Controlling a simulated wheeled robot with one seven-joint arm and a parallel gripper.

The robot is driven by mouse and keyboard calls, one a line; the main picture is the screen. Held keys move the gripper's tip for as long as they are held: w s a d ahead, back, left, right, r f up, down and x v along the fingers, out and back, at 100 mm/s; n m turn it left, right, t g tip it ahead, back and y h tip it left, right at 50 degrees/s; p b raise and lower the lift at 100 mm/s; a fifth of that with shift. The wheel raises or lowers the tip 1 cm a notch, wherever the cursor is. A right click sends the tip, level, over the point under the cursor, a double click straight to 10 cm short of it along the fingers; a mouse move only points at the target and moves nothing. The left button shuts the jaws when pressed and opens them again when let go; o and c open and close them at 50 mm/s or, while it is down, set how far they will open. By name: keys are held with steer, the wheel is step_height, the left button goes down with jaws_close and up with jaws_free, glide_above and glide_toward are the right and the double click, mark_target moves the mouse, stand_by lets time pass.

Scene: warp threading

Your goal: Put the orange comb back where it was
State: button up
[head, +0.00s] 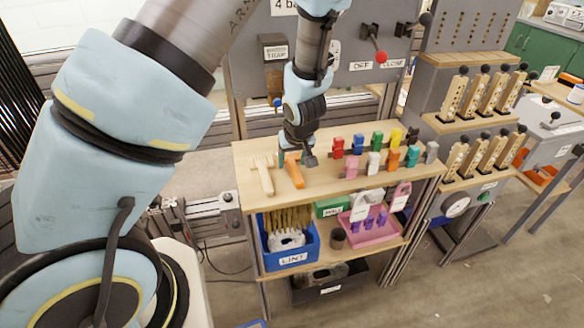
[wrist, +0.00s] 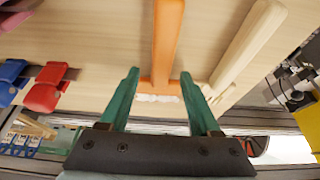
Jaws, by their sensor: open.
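The orange comb (head: 295,174) lies on the wooden top shelf (head: 330,184) of the cart, near its left end. In the wrist view the orange comb (wrist: 167,40) points away from me, with its pale toothed end nearest my gripper. My gripper (head: 297,160) is low over the shelf at that end. In the wrist view its green fingers (wrist: 160,76) are spread, one on each side of the comb's toothed end, with gaps visible. I cannot tell the exact height of the fingertips above the wood.
A pale wooden comb (head: 265,178) lies just left of the orange one; it also shows in the wrist view (wrist: 248,42). Several coloured clips (head: 373,163) stand to the right. A blue bin (head: 290,256) and a pink tray (head: 374,230) sit on the lower shelf.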

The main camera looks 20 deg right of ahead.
steer(key=shift+c, duration=0.4)
jaws_close()
steer(key=shift+r, duration=0.1)
